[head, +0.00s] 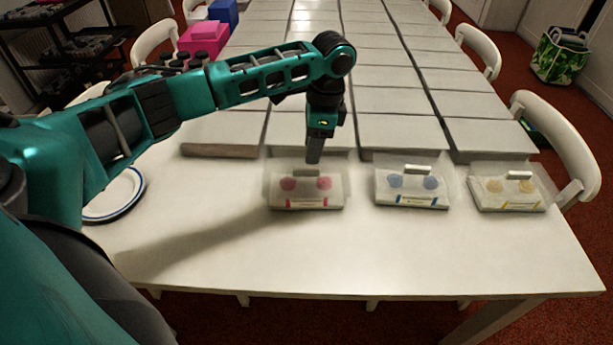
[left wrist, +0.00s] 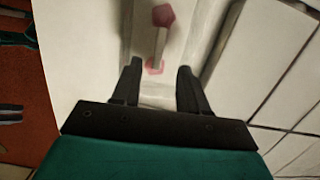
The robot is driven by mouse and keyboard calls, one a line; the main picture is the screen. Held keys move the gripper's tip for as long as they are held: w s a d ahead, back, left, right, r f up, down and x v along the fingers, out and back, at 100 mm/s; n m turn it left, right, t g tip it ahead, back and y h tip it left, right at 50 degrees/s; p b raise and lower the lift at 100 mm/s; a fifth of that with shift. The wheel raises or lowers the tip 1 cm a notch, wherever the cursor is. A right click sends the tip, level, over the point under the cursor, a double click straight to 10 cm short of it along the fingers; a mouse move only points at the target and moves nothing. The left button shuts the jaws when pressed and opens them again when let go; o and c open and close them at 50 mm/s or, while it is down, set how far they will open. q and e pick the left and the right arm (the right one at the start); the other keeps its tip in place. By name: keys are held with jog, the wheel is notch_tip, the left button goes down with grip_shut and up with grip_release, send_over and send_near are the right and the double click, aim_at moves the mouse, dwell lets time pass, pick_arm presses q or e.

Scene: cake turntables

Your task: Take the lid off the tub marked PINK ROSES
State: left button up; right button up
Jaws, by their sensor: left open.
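The tub with pink roses (head: 306,202) stands on the near part of the white table, with a pink band and label on its front and pink roses showing through a clear lid. The lid has a pale bar handle (head: 307,171) on top. In the left wrist view the handle (left wrist: 159,47) and pink roses lie just beyond my fingertips. My left gripper (head: 314,158) points down over the back of this tub, and it also shows in the left wrist view (left wrist: 157,75) with its fingers apart and nothing between them. My right gripper is not in view.
A tub with blue roses (head: 411,201) and one with yellow roses (head: 508,203) stand to the right. Flat white boxes (head: 405,136) cover the table behind. A blue-rimmed plate (head: 133,200) is at left. The table's front is clear.

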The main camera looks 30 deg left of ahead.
aim_at(306, 168)
pick_arm(q)
jog(key=f, duration=0.3)
jog(key=s+a+f, duration=0.1)
jog(key=f, duration=0.1)
jog(key=shift+f+b, duration=0.25)
jog(key=shift+b, duration=0.05)
jog(key=shift+c, duration=0.2)
grip_shut()
